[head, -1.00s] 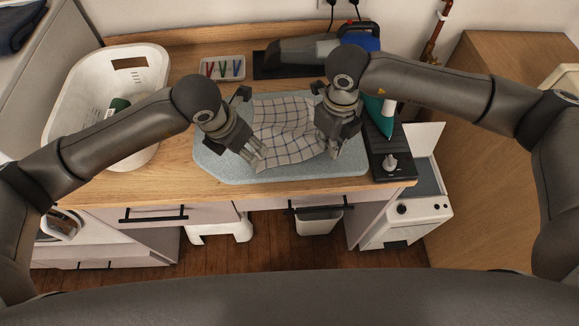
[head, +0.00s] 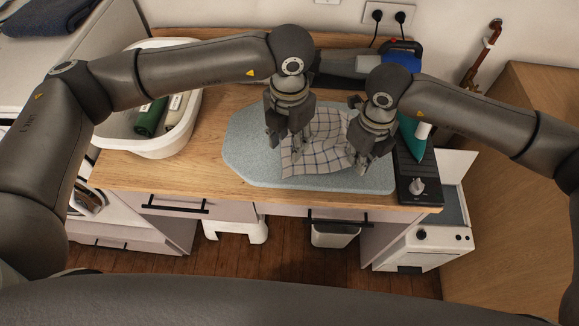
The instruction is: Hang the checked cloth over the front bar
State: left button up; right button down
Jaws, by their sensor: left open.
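The checked cloth (head: 318,153), white with dark lines, lies rumpled on the pale blue-grey ironing pad (head: 250,165) on the wooden counter. My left gripper (head: 286,144) is open, pointing down at the cloth's left edge. My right gripper (head: 365,162) is at the cloth's right edge and partly covers it; whether its fingers hold fabric cannot be told. Two black bars show on the front below the counter: a left one (head: 175,207) and a right one (head: 338,221). Nothing hangs on either.
An iron (head: 413,138) stands on a dark base (head: 420,180) right of the pad. A white stool (head: 235,229) and a bin (head: 334,236) are below. The counter's front left is clear.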

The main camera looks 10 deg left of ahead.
aim_at(289, 170)
pick_arm(q)
notch_tip(289, 170, down, 9)
jog(key=shift+f, duration=0.15)
dwell(0.4)
jog(key=shift+f, duration=0.1)
jog(key=shift+c, duration=0.5)
grip_shut()
jog(key=shift+r, duration=2.5)
